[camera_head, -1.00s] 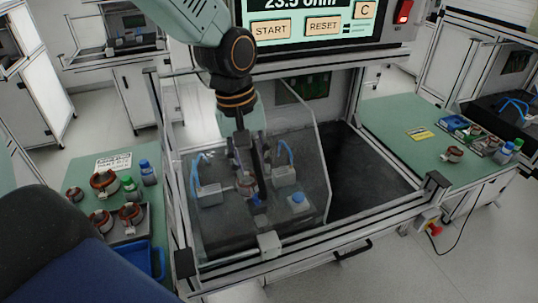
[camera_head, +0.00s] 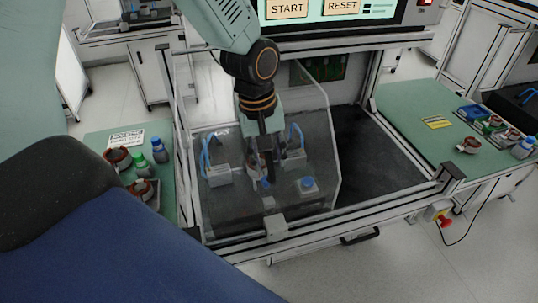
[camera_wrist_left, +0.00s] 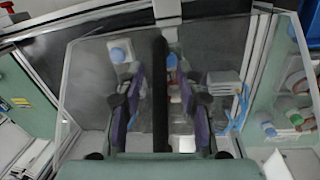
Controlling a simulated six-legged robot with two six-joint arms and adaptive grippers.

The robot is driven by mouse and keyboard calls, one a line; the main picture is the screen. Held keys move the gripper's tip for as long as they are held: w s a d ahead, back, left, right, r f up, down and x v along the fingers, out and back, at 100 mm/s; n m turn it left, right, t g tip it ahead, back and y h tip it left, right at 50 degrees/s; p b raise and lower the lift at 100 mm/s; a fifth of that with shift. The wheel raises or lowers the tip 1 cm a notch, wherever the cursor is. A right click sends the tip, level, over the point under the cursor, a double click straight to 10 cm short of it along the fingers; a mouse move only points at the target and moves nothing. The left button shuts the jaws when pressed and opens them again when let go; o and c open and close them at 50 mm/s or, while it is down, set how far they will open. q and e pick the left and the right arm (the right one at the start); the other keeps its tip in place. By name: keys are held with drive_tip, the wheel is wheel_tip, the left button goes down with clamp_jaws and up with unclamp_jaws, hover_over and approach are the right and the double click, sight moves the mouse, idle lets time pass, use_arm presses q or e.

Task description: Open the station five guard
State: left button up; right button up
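A clear guard panel (camera_head: 322,140) covers the left part of the test station's opening. It stands closed over the dark station floor, with a grey block (camera_head: 276,227) at its lower front edge. Through it I see grey fixtures with blue tubes (camera_head: 218,174) and a blue button box (camera_head: 308,186). My left gripper (camera_head: 262,172) hangs at the panel; I cannot tell exactly how far it is from it. In the left wrist view its purple fingers (camera_wrist_left: 158,105) stand apart, with a dark bar between them. The panel's edge and grey block (camera_wrist_left: 167,12) show beyond. My right gripper is out of view.
The station's screen (camera_head: 320,10) is above. A green side table (camera_head: 405,110) at right holds bottles and stators, with an emergency stop (camera_head: 442,220) below. Another green table (camera_head: 100,137) at left holds bottles and stators. The right part of the station opening is clear.

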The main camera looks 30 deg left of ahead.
use_arm(q)
drive_tip(key=shift+w+f, duration=0.1)
drive_tip(key=shift+w, duration=0.05)
drive_tip(key=shift+s+a, duration=0.15)
drive_tip(key=shift+s, duration=0.1)
drive_tip(key=c, duration=0.4)
drive_tip(key=shift+w+d, duration=0.2)
clamp_jaws()
drive_tip(key=shift+s, duration=0.1)
